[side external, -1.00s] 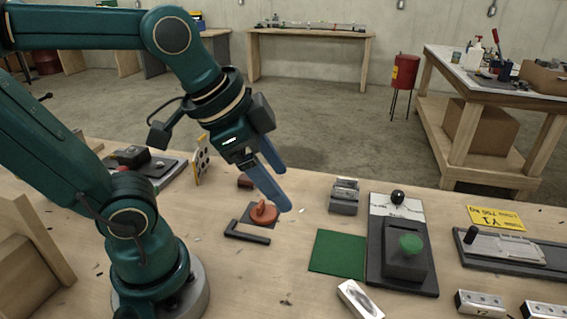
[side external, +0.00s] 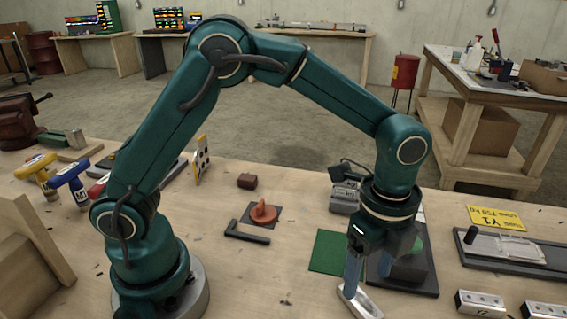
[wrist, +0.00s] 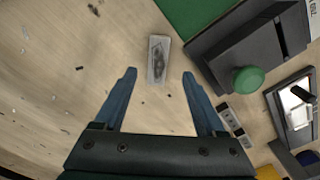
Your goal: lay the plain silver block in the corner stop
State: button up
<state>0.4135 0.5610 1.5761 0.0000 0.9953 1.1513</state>
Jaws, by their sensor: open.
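The plain silver block (side external: 366,306) lies on the wooden table near the front, just below my gripper (side external: 368,281). In the wrist view the block (wrist: 158,60) shows between and slightly ahead of the open fingertips (wrist: 159,76), with clear room on both sides. A dark smudge or reflection marks its top. My gripper is open and empty, with its blue fingers pointing down; one finger partly covers the block in the side view.
An orange knob (side external: 263,213) on a dark plate stands just behind the corner stop. A green mat (side external: 327,252) and a dark fixture with a green knob (wrist: 249,80) are close to my gripper. Two silver blocks with holes (side external: 480,303) lie at front right.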

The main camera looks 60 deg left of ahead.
aim_at(361, 300)
jog(key=shift+s+d+f, duration=0.1)
jog(key=shift+s+f, duration=0.1)
jog(key=shift+f, duration=2.5)
grip_shut()
